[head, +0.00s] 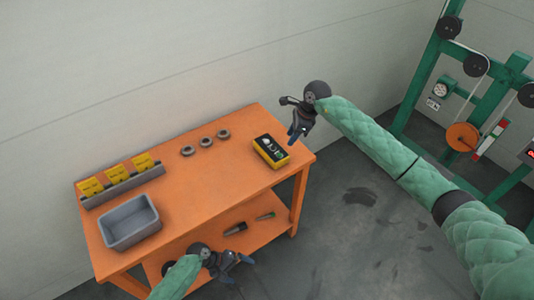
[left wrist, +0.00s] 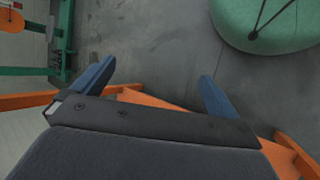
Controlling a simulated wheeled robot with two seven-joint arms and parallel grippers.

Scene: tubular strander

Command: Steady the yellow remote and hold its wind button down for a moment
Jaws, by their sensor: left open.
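The yellow remote (head: 271,151) lies on the orange table (head: 222,171) near its right end, its dark face with small light controls turned up. Which control is the wind button is too small to tell. My right gripper (head: 297,133) hangs just right of the remote and above it in the picture, apart from it; whether its fingers are parted is unclear. My left gripper (head: 238,268) is low at the table's front side, well away from the remote. In the left wrist view its two blue fingers (left wrist: 153,85) are spread with nothing between them.
A grey bin (head: 129,222) and a rack with yellow items (head: 120,179) stand on the table's left. Several dark rings (head: 206,142) lie at the back. Tools (head: 236,229) lie on the lower shelf. A green machine (head: 463,110) stands at right.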

